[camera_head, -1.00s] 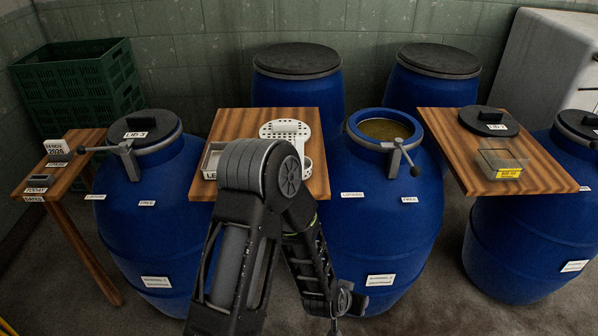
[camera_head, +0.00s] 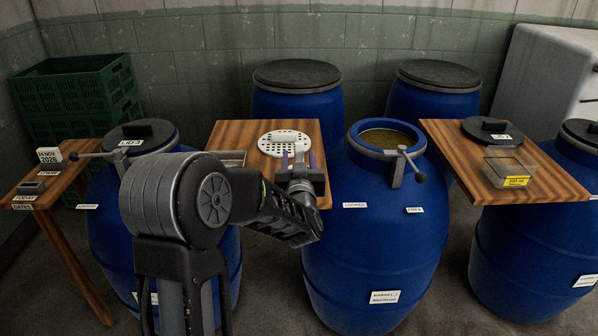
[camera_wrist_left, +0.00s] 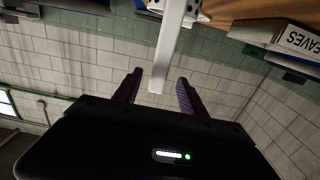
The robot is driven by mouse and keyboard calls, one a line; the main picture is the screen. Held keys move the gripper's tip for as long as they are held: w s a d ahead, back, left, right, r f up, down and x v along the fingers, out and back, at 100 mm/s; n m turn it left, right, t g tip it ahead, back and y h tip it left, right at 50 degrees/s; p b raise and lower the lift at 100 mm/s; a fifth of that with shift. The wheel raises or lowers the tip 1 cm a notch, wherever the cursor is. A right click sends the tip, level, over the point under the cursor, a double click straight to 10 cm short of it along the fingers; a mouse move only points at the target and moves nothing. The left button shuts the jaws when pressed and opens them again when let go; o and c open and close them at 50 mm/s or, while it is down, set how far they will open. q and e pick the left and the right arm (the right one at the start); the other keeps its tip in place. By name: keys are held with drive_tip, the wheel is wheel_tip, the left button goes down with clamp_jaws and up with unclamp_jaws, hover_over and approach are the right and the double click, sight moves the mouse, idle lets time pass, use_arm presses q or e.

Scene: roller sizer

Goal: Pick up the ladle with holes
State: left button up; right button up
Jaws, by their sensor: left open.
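The ladle with holes is a white perforated disc (camera_head: 283,143) on the wooden board between the left and middle blue barrels. In the left wrist view its plain white handle (camera_wrist_left: 170,50) extends down toward the space between my fingers. My left gripper (camera_head: 299,160) is open at the board's front edge, its fingers pointing toward the disc. In the left wrist view the two dark fingers (camera_wrist_left: 160,82) stand apart, with the handle's end near the gap. I cannot tell if they touch it. In the head view the gripper hides the handle. My right gripper is not in view.
A "LEAVES" box (camera_wrist_left: 275,36) lies beside the ladle; my arm partly hides it in the head view. An open barrel (camera_head: 385,137) with a clamp lever stands right of the board. The right board (camera_head: 455,150) bears a lid and a clear tub (camera_head: 507,170).

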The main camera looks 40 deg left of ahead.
use_arm(q)
drive_tip(key=shift+w+a, duration=0.4)
drive_tip(key=shift+w, duration=0.15)
drive_tip(key=shift+p+x, duration=0.5)
drive_tip(key=shift+x, duration=2.15)
drive_tip(key=shift+d, duration=0.1)
clamp_jaws()
